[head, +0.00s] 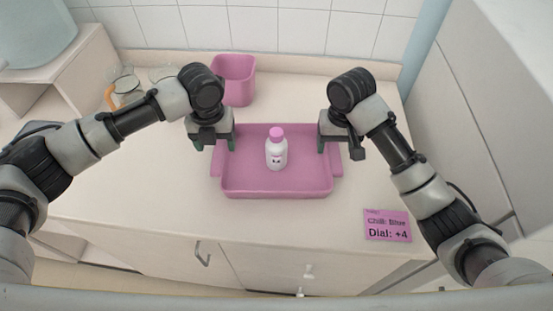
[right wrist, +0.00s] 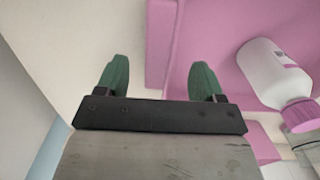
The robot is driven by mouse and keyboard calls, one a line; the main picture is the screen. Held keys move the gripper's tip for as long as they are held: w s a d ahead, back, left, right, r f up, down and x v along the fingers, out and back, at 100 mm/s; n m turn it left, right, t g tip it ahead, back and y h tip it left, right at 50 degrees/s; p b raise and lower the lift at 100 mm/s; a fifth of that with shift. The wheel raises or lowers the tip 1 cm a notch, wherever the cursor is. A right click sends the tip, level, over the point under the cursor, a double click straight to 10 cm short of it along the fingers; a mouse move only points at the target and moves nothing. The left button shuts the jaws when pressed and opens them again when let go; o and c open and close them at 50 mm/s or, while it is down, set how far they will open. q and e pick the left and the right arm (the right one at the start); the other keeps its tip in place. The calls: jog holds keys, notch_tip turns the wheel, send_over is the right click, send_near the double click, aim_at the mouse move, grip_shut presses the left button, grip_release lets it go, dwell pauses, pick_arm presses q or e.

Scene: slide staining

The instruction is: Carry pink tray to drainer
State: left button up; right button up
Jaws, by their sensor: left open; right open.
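The pink tray (head: 276,187) sits flat on the counter in the head view, with a side handle at its left and right. A white bottle with a pink cap (head: 276,152) stands upright in it; it also shows in the right wrist view (right wrist: 268,75). My left gripper (head: 213,143) is open over the tray's left side. My right gripper (head: 334,144) is open over its right side. In the right wrist view, the tray's edge (right wrist: 159,45) lies ahead, between the lines of the two green fingers (right wrist: 160,78); contact cannot be told. I cannot identify a drainer.
A pink bin (head: 234,80) stands behind the tray, against the tiled wall. Glass vessels (head: 124,85) stand at the back left. A pink note (head: 387,225) reading "Dial: +4" is at the front right. The counter left of the tray is clear.

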aim_at(219, 154)
pick_arm(q)
jog(key=shift+s+f, duration=0.1)
jog(key=shift+f, duration=0.3)
pick_arm(e)
jog(key=shift+a+f, duration=0.2)
jog(key=shift+f, duration=0.1)
pick_arm(q)
jog(key=shift+f, duration=2.15)
pick_arm(e)
jog(key=shift+d+f, duration=0.15)
jog(key=shift+f, duration=1)
jog(key=shift+d+f, duration=0.1)
jog(key=shift+f, duration=1)
pick_arm(q)
jog(key=shift+c, duration=0.3)
pick_arm(e)
jog(key=shift+c, duration=0.3)
pick_arm(q)
jog(key=c, duration=1.1)
pick_arm(e)
jog(key=shift+w, duration=0.1)
jog(key=c, duration=1.1)
